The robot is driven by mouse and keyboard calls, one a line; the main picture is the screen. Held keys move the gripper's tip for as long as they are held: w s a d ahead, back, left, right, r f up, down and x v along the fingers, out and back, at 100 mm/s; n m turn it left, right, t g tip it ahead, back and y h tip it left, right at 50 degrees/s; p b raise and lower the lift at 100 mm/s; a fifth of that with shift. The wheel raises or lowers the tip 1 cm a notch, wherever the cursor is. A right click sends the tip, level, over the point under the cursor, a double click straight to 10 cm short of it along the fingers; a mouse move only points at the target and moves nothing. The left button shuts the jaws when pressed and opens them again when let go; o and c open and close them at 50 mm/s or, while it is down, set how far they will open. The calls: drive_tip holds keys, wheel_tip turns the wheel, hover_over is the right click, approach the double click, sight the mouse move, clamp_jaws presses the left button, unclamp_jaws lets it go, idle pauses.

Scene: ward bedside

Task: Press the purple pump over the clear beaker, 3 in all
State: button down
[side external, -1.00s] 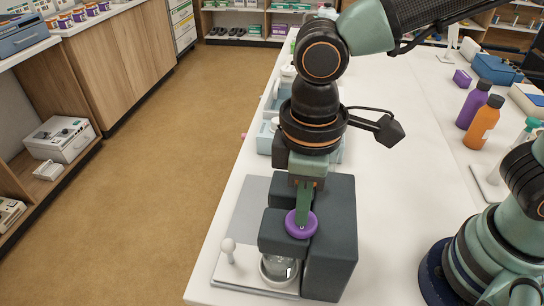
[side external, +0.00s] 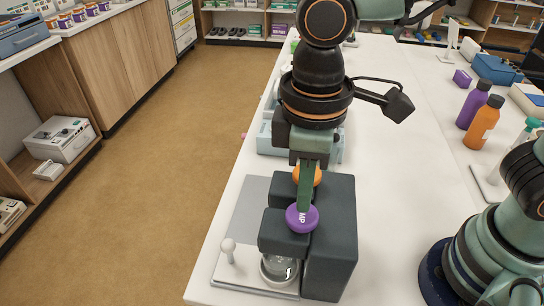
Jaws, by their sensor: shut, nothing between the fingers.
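The purple pump (side external: 302,218) is a round cap marked "MP" on top of a dark dispenser block (side external: 331,250). My gripper (side external: 303,209) is shut and empty, pointing down at the purple pump's far edge. I cannot tell whether its tips touch the cap. The clear beaker (side external: 279,270) stands below the dispenser's overhang, partly hidden by it. An orange pump (side external: 317,176) shows behind my gripper, mostly covered by it.
A white lever with a round knob (side external: 228,246) stands left of the beaker on the base plate. Pale blue trays (side external: 264,140) lie behind the dispenser. Purple (side external: 473,104) and orange (side external: 482,123) bottles stand to the right. The white table between is clear.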

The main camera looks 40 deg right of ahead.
drive_tip(key=shift+f, duration=0.15)
drive_tip(key=shift+f, duration=1.45)
drive_tip(key=shift+r, duration=1.6)
wheel_tip(320, 180, up, 6)
idle(0.3)
